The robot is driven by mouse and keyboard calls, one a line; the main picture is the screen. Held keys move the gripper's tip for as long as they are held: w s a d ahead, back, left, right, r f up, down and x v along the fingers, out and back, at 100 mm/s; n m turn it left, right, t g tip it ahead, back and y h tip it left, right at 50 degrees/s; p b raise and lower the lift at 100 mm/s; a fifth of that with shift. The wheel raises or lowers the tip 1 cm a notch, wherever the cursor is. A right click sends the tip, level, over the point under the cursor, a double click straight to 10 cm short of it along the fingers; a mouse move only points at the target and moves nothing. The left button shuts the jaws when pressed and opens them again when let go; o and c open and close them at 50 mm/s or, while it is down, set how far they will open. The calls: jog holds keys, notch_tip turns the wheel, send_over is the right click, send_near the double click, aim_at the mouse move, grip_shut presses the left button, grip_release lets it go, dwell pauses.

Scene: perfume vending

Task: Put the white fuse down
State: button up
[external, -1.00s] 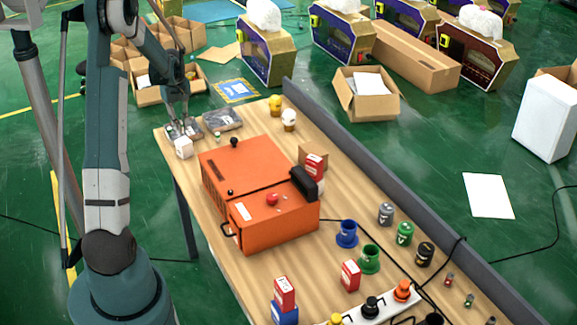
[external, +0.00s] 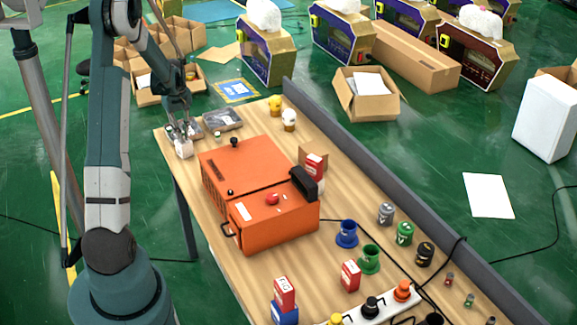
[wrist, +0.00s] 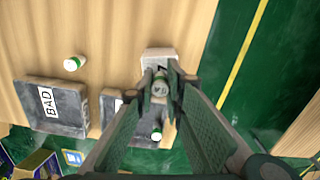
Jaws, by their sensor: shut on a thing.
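My gripper (external: 183,131) is low over the far left table corner, its fingers pointing down at a small white block (external: 184,150). In the wrist view my gripper (wrist: 161,88) is shut on a small round piece, likely the white fuse (wrist: 161,90); its end shows grey-green with a pale mark. It is right at the white block (wrist: 158,54), but I cannot tell whether it touches it. A loose white fuse with a green band (wrist: 72,64) stands on the table. Another white and green one (wrist: 156,134) is in the tray under my fingers.
A dark tray labelled BAD (wrist: 70,112) lies beside the second tray (wrist: 144,140), which my fingers partly hide. An orange machine (external: 250,170) stands close to the right. The table edge is near my gripper.

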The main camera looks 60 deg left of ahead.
jog(key=shift+f, duration=0.15)
jog(key=o, duration=0.7)
jog(key=shift+o, duration=0.2)
notch_tip(320, 180, up, 12)
jog(key=shift+r, duration=0.2)
dwell(0.5)
dwell(0.6)
